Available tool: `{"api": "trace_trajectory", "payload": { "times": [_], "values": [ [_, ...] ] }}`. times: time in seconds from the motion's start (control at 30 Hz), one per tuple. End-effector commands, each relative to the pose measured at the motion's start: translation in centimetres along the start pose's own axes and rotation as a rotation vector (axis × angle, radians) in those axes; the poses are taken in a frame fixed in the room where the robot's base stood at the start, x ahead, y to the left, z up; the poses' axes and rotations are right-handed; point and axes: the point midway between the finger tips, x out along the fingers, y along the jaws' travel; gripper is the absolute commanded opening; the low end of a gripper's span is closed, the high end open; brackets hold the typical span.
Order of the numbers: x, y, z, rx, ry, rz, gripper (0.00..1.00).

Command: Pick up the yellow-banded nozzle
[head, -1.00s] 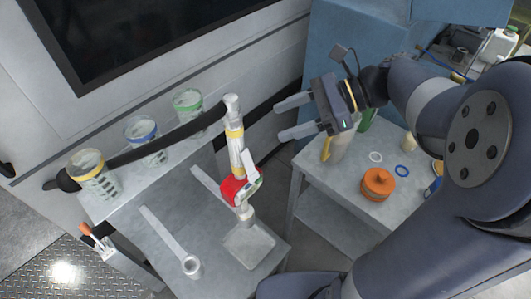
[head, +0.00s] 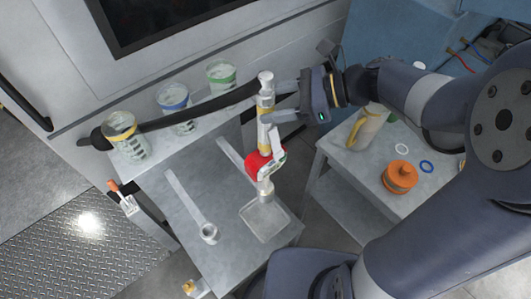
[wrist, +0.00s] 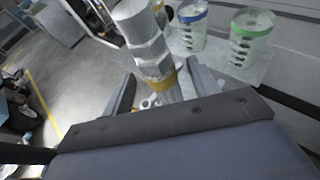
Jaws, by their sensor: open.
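The yellow-banded nozzle (head: 266,103) is a pale grey, stepped upright piece with yellow bands, on a red-and-white handle part (head: 262,164) above a shallow square tray (head: 266,222). In the wrist view the nozzle (wrist: 145,40) rises between my two fingers, its yellow band (wrist: 163,82) near fingertip height. My gripper (head: 274,101) is open and comes in from the right, one finger on each side of the nozzle. I cannot tell whether either finger touches it. The nozzle's lower part is hidden by my gripper in the wrist view.
A black hose or arm (head: 185,126) runs left from the nozzle past cups banded yellow (head: 126,137), blue (head: 175,105) and green (head: 221,77). A side table to the right holds an orange canister (head: 400,177), a yellow-handled jug (head: 366,127) and rings.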

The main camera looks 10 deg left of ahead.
Motion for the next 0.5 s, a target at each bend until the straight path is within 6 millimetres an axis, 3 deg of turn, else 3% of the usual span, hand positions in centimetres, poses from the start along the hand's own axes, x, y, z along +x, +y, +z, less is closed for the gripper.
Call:
{"api": "trace_trajectory", "payload": {
  "times": [0.3, 0.5],
  "values": [
    [0.6, -0.01, -0.05, 0.0, 0.001, -0.001, 0.57],
    [0.58, -0.01, -0.05, 0.0, 0.001, -0.001, 0.42]
  ]
}}
